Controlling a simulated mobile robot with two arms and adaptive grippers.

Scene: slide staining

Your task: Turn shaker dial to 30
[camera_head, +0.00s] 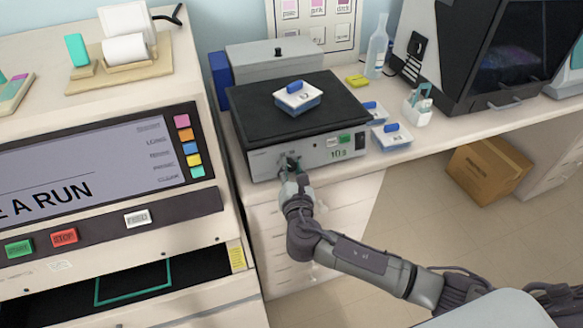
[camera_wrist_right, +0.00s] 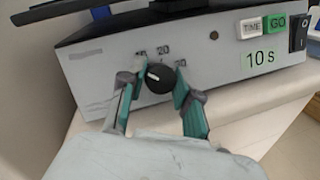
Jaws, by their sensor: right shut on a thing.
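The shaker (camera_head: 310,155) is a grey box with a black top plate on the bench. Its dial (camera_wrist_right: 160,78) is a round black knob on the front face, with a white mark pointing to the upper left. Above the dial the number 20 is readable; the numbers to either side are partly hidden by my fingers. My right gripper (camera_wrist_right: 158,84) has its teal fingers shut on the dial, one on each side; in the head view it (camera_head: 291,166) covers the dial. My left gripper is in neither view.
A blue-capped dish (camera_head: 298,97) sits on the shaker's top plate. On the front are TIME and GO buttons (camera_wrist_right: 274,25), a "10 s" label (camera_wrist_right: 262,57) and a black switch (camera_wrist_right: 299,32). The staining machine (camera_head: 100,190) stands close on the left. More blue-capped dishes (camera_head: 391,138) are right.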

